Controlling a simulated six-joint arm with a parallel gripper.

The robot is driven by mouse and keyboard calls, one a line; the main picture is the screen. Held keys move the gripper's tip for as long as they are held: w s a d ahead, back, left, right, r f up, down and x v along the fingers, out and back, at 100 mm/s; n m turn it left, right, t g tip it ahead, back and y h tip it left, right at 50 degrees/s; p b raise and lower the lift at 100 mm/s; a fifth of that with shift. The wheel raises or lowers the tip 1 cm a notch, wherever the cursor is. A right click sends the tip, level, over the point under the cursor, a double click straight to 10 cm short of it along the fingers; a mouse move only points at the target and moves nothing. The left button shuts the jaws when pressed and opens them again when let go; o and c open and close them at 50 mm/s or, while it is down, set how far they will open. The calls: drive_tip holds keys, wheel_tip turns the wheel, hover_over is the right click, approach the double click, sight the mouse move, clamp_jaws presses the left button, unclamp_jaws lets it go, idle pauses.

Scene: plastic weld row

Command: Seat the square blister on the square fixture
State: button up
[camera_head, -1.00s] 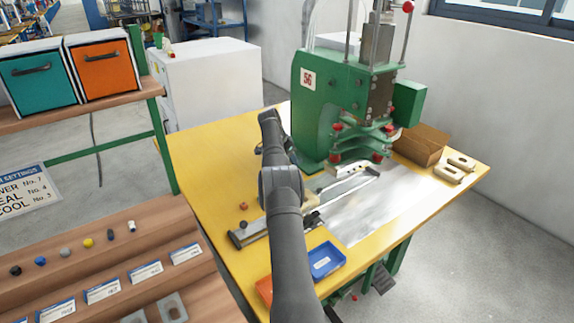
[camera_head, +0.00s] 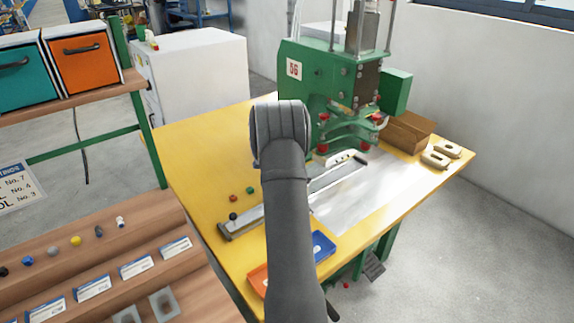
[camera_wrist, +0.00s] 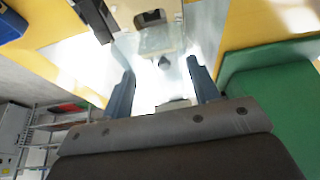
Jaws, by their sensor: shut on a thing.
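My gripper (camera_wrist: 162,78) shows in the wrist view, its two grey fingers apart on either side of a pale, see-through piece, the square blister (camera_wrist: 160,92). Its edges are washed out by glare, so its tilt cannot be told. A cream fixture block (camera_wrist: 152,40) with a dark opening lies beyond the fingertips in the wrist view, apart from them as far as I can see. In the head view a cream block (camera_head: 333,157) sits below the press head. My arm hides the gripper and blister there.
The green press (camera_head: 318,85) stands at the back of the yellow table (camera_head: 195,145). A slide rail (camera_head: 240,226) runs beside a shiny metal plate (camera_head: 375,185). A blue tray (camera_head: 322,247) and orange tray (camera_head: 258,280) lie in front. A brown box (camera_head: 405,132) stands right.

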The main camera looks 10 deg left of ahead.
drive_tip(key=shift+s+f, duration=0.1)
drive_tip(key=shift+f, duration=1.7)
drive_tip(key=shift+f, duration=1.35)
drive_tip(key=shift+r, duration=0.1)
idle(0.4)
drive_tip(key=o, duration=1)
drive_tip(key=c, duration=0.4)
drive_tip(key=shift+r, duration=3.5)
